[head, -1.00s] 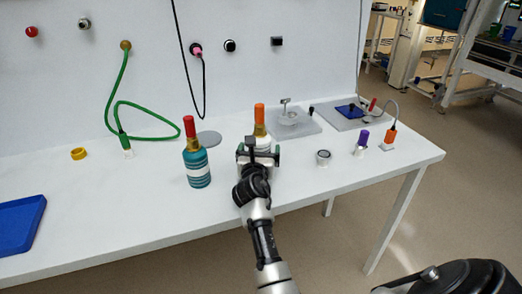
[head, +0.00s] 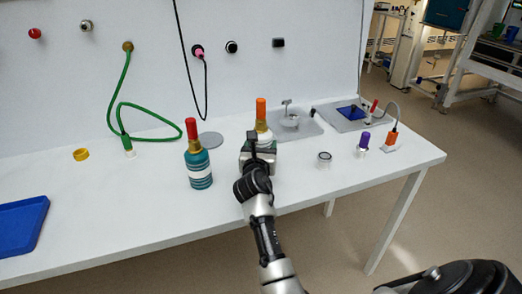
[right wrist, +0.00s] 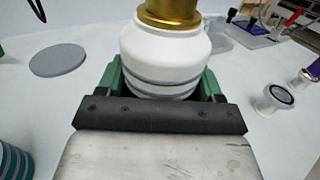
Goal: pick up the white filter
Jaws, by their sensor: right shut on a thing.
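The white filter is a white bottle with grey bands, a gold collar and an orange top (head: 261,107). It stands upright behind my right gripper (head: 259,153) in the head view. The white filter also fills the upper middle of the right wrist view (right wrist: 165,52). The green fingers of my right gripper (right wrist: 162,88) are shut on its body, one on each side. Its base is hidden behind the gripper, so I cannot see its contact with the table. My left gripper is not in view.
A teal banded bottle with a red top (head: 198,165) stands close to the left. A grey disc (head: 210,139) lies behind. A small white ring-topped cup (head: 324,159) and a purple-capped vial (head: 363,142) stand to the right. A blue tray (head: 22,225) lies far left.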

